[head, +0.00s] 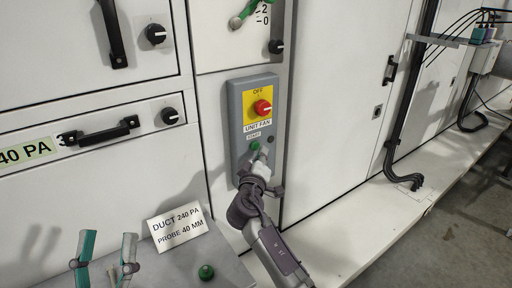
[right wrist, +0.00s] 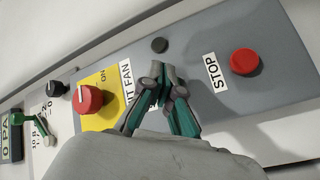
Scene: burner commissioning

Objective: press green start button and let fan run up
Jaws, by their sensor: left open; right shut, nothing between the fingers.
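The grey fan panel (head: 237,110) stands upright on the white cabinet face. Its green start button (head: 254,145) sits beside the START label, below the UNIT FAN label. My right gripper (head: 260,157) is shut and empty, with its tips at the panel just below the green button. In the right wrist view the closed fingertips (right wrist: 166,84) cover the button area, so I cannot tell whether they touch the button. A red STOP button (right wrist: 243,61) shows to their right. My left gripper (head: 107,240) is open at the lower left, well away from the panel.
A red rotary knob (head: 263,107) on a yellow plate sits above the start button. A card (head: 178,230) and a green knob (head: 206,271) are on the ledge below. Cables (head: 405,100) run along the right.

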